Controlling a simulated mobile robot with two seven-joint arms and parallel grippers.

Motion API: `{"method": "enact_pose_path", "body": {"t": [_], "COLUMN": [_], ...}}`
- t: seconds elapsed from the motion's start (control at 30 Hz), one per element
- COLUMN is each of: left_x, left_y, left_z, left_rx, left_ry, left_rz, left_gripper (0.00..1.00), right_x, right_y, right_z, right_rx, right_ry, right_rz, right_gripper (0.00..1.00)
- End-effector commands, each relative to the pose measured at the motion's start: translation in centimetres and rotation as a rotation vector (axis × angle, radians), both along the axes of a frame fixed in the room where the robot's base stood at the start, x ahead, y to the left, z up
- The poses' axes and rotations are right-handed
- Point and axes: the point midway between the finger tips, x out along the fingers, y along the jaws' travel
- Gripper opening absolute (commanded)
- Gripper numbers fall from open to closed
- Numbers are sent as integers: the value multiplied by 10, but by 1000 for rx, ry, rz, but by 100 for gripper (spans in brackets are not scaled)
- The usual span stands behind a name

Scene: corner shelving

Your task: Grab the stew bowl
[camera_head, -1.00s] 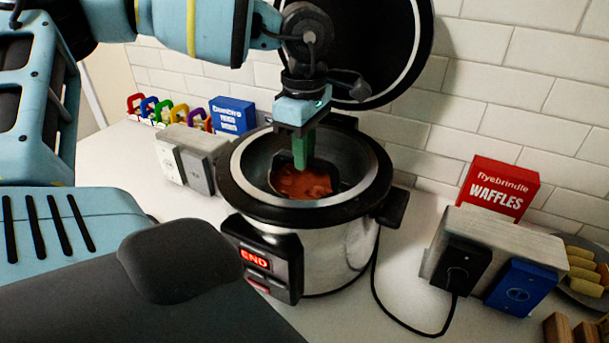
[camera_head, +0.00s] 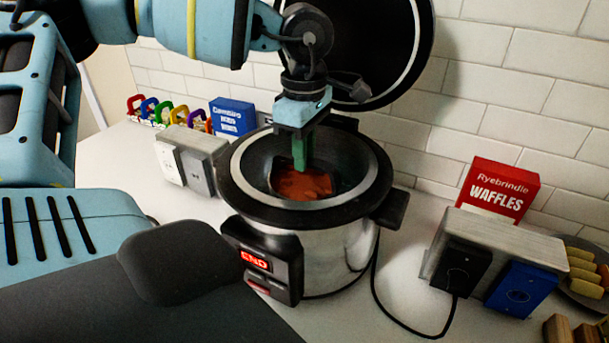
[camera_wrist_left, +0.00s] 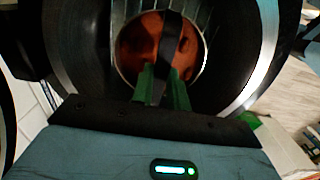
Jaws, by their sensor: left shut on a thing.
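The stew bowl (camera_head: 304,184), dark-rimmed with reddish-brown stew, sits inside the open slow cooker (camera_head: 310,246). My left gripper (camera_head: 303,166) points down into the cooker, its green fingers shut at the bowl. In the left wrist view the green fingers (camera_wrist_left: 162,88) close on a dark strip that crosses the stew, seemingly the bowl's handle; the stew bowl (camera_wrist_left: 140,50) shows round it. The bowl's underside is hidden by the cooker wall. My right gripper is not in view.
The cooker's raised lid (camera_head: 385,50) stands open behind my gripper. A red waffles box (camera_head: 498,190) and an outlet block (camera_head: 495,250) stand at the right. A blue box (camera_head: 233,117) and another outlet block (camera_head: 190,155) stand at the left.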

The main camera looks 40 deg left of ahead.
Motion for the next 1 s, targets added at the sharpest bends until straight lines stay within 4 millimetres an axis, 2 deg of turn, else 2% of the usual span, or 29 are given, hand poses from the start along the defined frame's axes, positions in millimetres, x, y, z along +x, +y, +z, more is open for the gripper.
{"method": "enact_pose_path", "body": {"t": [0.27, 0.4, 0.47, 0.67, 1.0], "left_x": [0, 0, 1, 2, 1], "left_y": [0, 0, 0, 0, 0], "left_z": [3, 10, 15, 50, 135], "left_rx": [0, 0, 1, 2, 2], "left_ry": [-2, -6, -8, -6, -5], "left_rz": [0, 0, -1, 1, 1], "left_gripper": [0, 0, 0, 0, 0], "right_x": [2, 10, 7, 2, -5], "right_y": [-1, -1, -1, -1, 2], "right_z": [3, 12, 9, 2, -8], "right_rx": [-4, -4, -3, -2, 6], "right_ry": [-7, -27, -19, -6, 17], "right_rz": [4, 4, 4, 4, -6], "right_gripper": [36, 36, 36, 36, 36]}}
